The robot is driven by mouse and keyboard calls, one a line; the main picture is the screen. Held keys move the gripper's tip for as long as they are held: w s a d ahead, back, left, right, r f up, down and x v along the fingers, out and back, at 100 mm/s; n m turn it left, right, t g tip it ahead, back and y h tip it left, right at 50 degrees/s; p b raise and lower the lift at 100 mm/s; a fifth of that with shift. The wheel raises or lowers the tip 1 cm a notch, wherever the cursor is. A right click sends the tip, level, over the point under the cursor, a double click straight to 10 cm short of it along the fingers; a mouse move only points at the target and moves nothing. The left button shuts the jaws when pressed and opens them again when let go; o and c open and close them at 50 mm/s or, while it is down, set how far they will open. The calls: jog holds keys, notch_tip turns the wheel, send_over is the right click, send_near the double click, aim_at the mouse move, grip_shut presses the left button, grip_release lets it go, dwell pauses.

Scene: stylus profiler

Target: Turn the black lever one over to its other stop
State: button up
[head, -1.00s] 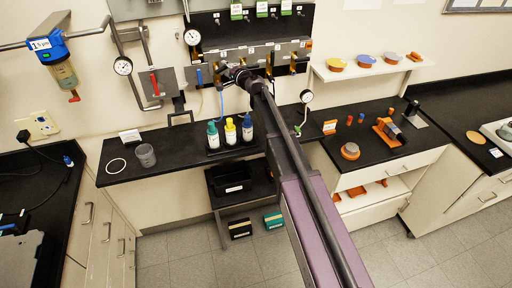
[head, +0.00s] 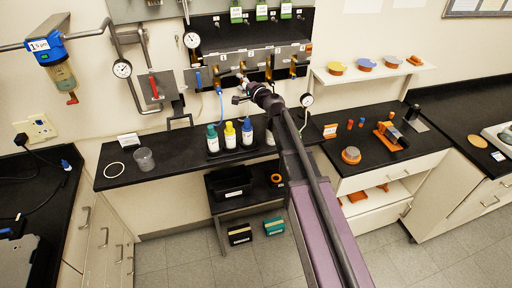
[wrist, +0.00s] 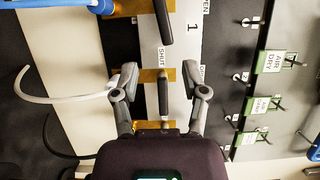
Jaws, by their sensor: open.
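In the wrist view a black lever (wrist: 163,97) lies lengthwise between the two spread fingers of my gripper (wrist: 163,85), with gaps on both sides. Brass-coloured fittings show at its ends, and a "SHUT" label (wrist: 162,57) is just above it. A second black handle (wrist: 163,20) is higher up. In the head view my gripper (head: 239,91) is in front of the valve panel (head: 228,62), below its numbered labels; the lever cannot be made out there.
A red lever (head: 154,87) and blue lever (head: 198,79) are left of the panel. Dropper bottles (head: 230,134) stand on the black bench below. A pressure gauge (head: 307,100) is to the right. Green tags (wrist: 269,62) and a pale hose (wrist: 60,99) flank the gripper in the wrist view.

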jog(key=s+d+f+n+g+h+b, duration=0.1)
jog(key=s+d+f+n+g+b, duration=0.1)
jog(key=s+f, duration=0.6)
jog(key=s+d+f+n+g+h+b, duration=0.1)
jog(key=s+d+f+n+g+b, duration=0.2)
jog(key=s+f+n+g+b, duration=0.2)
jog(key=shift+s+d+f+n+g+b, duration=0.25)
jog(key=shift+s+f+n, duration=0.35)
jog(key=shift+s+f, duration=1.45)
jog(key=shift+w+f, duration=0.45)
jog(key=s+d+f+n+g+h, duration=0.1)
jog(key=s+d+f+g+h, duration=0.2)
jog(key=s+d, duration=0.5)
jog(key=s+d+f+n+g+h, duration=0.1)
jog(key=s+d+f+g+h, duration=0.2)
jog(key=s+d+f+h, duration=0.2)
jog(key=s+d+h, duration=0.1)
jog(key=s+d, duration=0.2)
jog(key=s, duration=0.2)
jog(key=shift+s+d+g, duration=0.15)
jog(key=shift+g, duration=0.2)
jog(key=shift+f, duration=0.15)
